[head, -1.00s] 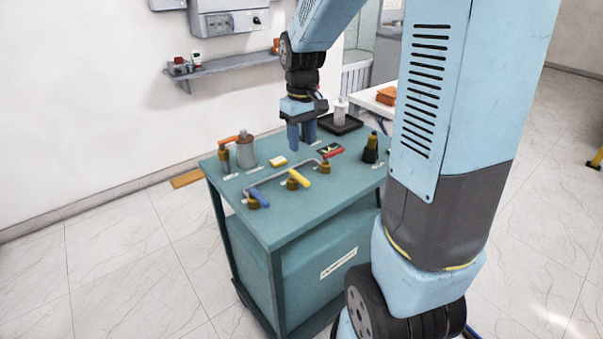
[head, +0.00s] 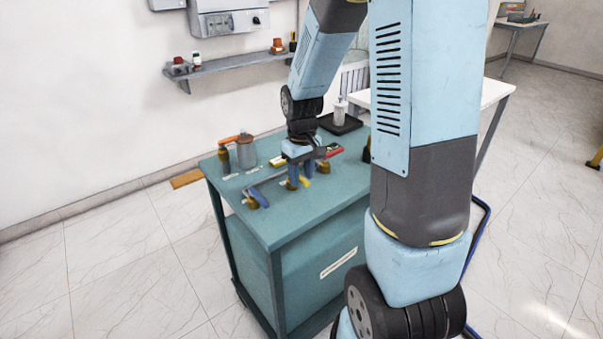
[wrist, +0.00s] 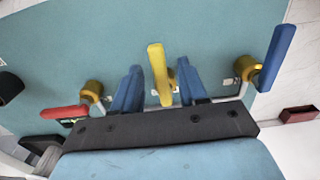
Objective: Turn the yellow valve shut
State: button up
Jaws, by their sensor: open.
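The yellow valve handle (wrist: 157,70) stands in the middle of the wrist view, on a brass-coloured body. My gripper (wrist: 159,78) is open, with one blue finger on each side of the handle. Small gaps show between the handle and both fingers. In the head view my gripper (head: 301,172) is low over the bench (head: 310,210), at the middle valve. Part of the yellow handle (head: 305,181) shows there beside the fingers; the valve body is mostly hidden.
A blue-handled valve (wrist: 274,58) and a red-handled valve (wrist: 65,111) flank the yellow one on the same pipe. A grey cylinder (head: 246,153) and an orange-handled valve (head: 229,140) stand on the far left of the bench. A black tray (head: 340,124) lies at the back.

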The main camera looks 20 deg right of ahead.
grip_shut()
dwell(0.6)
